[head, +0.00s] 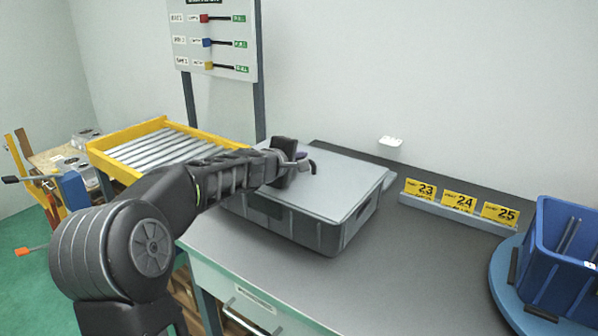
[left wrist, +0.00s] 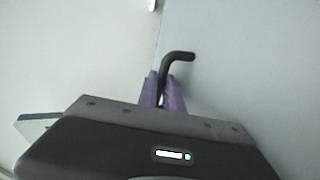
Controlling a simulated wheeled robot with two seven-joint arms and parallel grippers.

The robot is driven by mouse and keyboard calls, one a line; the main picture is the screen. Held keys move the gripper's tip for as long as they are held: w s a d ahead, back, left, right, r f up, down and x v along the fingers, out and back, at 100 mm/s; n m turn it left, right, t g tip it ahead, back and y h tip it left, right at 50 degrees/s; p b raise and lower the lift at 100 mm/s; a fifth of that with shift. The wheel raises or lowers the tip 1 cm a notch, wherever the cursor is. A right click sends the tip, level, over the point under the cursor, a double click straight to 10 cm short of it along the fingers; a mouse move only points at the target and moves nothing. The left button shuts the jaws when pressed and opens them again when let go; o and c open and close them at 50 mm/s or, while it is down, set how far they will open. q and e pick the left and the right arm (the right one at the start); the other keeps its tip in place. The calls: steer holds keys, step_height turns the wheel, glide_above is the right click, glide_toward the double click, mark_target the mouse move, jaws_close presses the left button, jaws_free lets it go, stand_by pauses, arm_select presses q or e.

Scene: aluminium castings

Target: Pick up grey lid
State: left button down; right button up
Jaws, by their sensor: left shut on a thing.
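The grey lid (head: 335,190) is a flat pale panel lying on top of a dark grey crate (head: 318,234) on the workbench. It looks about level on the crate's rim. A black bent handle stands up at the lid's left side, and it shows clearly in the left wrist view (left wrist: 179,57). My left gripper (head: 300,163) is above the lid's left part, its purple fingers (left wrist: 162,92) shut on the handle. The gripper and forearm hide the lid's left edge. My right gripper is not in view.
A yellow-framed roller tray (head: 110,163) is left of the bench. A blue bin (head: 560,262) stands on a round blue base at the right. Yellow number labels 23, 24, 25 (head: 463,203) line the bench's back edge. The bench front right of the crate is clear.

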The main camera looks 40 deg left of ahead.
arm_select(q)
steer(key=shift+r, duration=0.15)
stand_by(0.5)
step_height(320, 180, up, 28)
steer(key=p, duration=2.1)
